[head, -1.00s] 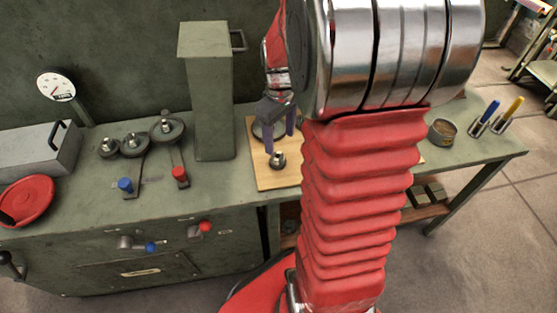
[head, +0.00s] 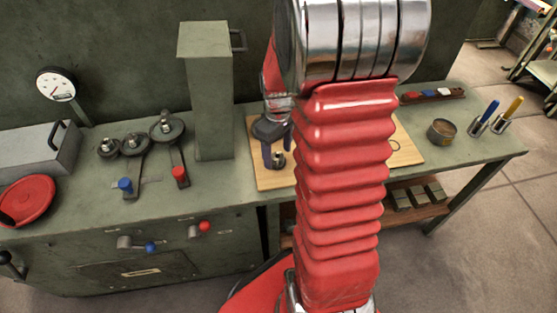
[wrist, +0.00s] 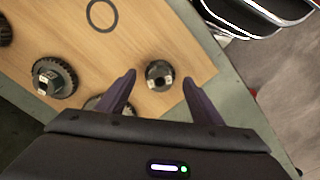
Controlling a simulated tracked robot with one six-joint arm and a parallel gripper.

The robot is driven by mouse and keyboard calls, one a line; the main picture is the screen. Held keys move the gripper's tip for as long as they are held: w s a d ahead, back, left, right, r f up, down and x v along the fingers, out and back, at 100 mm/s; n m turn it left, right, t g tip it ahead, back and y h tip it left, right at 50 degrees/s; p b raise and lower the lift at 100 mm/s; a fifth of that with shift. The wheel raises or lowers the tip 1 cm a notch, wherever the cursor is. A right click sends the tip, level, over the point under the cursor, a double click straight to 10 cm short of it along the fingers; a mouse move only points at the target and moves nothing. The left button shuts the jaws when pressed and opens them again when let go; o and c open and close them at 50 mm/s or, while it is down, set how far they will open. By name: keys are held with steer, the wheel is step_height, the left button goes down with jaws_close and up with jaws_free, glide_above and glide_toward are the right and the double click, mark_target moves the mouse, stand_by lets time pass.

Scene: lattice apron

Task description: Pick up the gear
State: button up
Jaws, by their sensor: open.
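Several dark toothed gears lie on a wooden board (head: 408,151). In the wrist view, a small gear with a metal hub (wrist: 160,75) lies on the board beyond and between my fingertips. A larger gear (wrist: 55,77) lies to its left. Another gear (wrist: 95,103) is mostly hidden behind my left finger, and one more is cut off at the left edge. My gripper (head: 275,154) is open over the left part of the board, with the small gear's hub (head: 279,160) showing by its fingers. I cannot tell the exact gap. My arm hides the board's middle.
A green box column (head: 212,95) stands left of the board. Left of it are gears on brackets (head: 135,145) and a red dish (head: 25,200). A round tin (head: 441,131) and screwdrivers in holders (head: 490,120) stand at the right. A ring (wrist: 102,15) marks the board.

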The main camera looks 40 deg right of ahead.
steer(key=shift+f, duration=1.2)
steer(key=shift+c, duration=0.4)
steer(key=c, duration=1.4)
